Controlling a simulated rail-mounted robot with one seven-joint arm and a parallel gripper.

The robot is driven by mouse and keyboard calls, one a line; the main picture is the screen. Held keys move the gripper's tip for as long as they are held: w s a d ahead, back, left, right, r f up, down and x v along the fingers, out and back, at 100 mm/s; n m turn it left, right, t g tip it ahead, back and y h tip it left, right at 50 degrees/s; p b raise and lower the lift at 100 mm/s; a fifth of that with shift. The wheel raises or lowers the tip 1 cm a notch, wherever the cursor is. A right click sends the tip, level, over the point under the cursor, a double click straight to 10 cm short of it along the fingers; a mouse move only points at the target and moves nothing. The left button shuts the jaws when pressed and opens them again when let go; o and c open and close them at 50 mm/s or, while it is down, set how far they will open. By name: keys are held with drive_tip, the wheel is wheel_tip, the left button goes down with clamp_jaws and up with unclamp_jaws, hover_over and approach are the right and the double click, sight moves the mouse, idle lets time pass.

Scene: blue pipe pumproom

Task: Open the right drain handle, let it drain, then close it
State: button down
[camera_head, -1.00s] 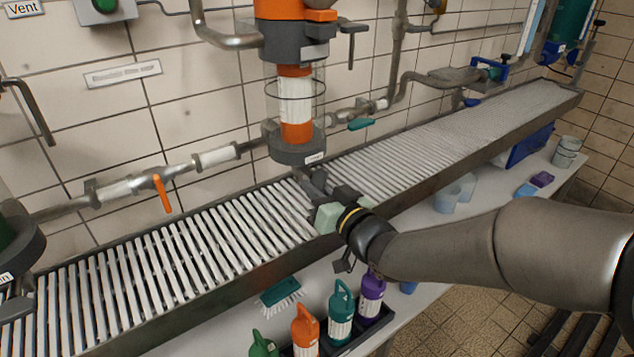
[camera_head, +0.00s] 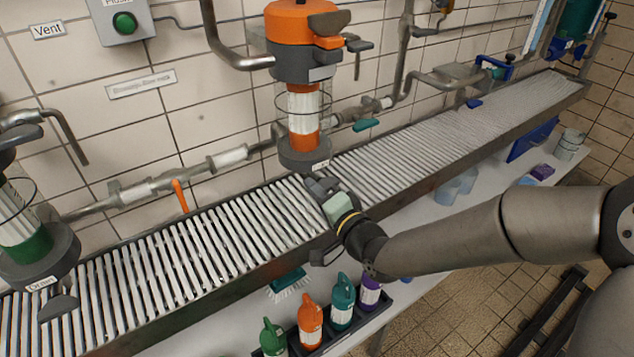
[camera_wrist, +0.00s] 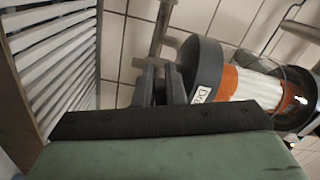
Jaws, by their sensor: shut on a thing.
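The right orange filter unit (camera_head: 303,110) hangs on the wall above the slatted trough. Its dark base (camera_head: 303,155) carries a white drain label. My gripper (camera_head: 318,187) is just below and in front of that base, its fingers closed around the right drain handle. The handle itself is mostly hidden by the fingers, so its angle cannot be told. In the wrist view, the two dark fingertips (camera_wrist: 160,85) are close together beside the labelled base (camera_wrist: 203,68). The left unit (camera_head: 30,235) has a grey drain handle (camera_head: 58,307) beneath its base.
The slatted trough (camera_head: 150,270) runs along the wall under both units. An orange lever (camera_head: 180,195) and a teal lever (camera_head: 366,125) sit on the pipes. A shelf below holds several bottles (camera_head: 310,320) and a brush (camera_head: 288,283). No liquid is visible.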

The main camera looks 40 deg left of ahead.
drive_tip(key=shift+s+r+m+p, duration=0.1)
drive_tip(key=shift+r+m+p, duration=0.1)
drive_tip(key=shift+m+p, duration=0.6)
drive_tip(key=shift+r+m+p, duration=0.15)
drive_tip(key=shift+m+p, duration=0.25)
drive_tip(key=shift+m, duration=0.7)
drive_tip(key=c, duration=1.5)
unclamp_jaws()
